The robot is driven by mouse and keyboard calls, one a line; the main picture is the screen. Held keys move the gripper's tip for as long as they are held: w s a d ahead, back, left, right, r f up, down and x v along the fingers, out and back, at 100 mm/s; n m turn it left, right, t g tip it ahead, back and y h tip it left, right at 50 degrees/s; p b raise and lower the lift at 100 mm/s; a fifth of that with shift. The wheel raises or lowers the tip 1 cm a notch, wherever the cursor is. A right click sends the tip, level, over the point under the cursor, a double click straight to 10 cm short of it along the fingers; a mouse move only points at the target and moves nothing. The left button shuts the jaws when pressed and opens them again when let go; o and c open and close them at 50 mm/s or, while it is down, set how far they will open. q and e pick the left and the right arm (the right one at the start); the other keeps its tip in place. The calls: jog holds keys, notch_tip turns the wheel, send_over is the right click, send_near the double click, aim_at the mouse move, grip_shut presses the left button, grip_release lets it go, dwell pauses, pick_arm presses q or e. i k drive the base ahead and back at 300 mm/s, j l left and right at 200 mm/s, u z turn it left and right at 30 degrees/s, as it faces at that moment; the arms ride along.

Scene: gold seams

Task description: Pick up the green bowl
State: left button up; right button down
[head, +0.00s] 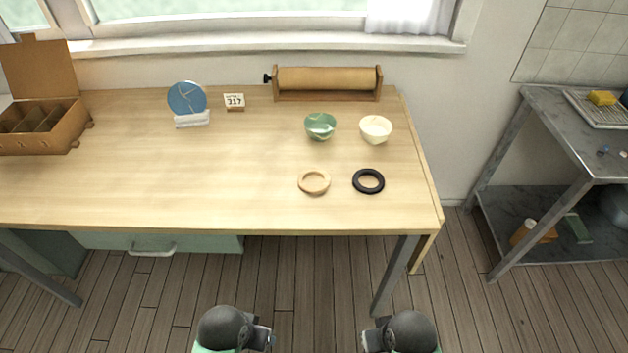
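The green bowl (320,126) stands upright on the wooden table (130,185), right of the middle and toward the back. It has pale seam lines on its side. A cream bowl (376,129) stands close to its right, apart from it. My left gripper (268,338) and my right gripper (368,340) are low at the bottom of the head view, in front of the table and far from the bowl. Their fingers are too small and cut off to tell open from shut.
A wooden ring (314,182) and a black ring (368,181) lie in front of the bowls. A paper roll holder (328,82) stands behind. A blue plate (187,99) on a stand, a number card (235,102) and an open cardboard box (42,125) are left. The front middle is clear.

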aim_at(320, 127)
jog(key=j+z, duration=0.3)
jog(key=j, duration=0.35)
jog(key=j+z, duration=0.25)
jog(key=j, duration=0.35)
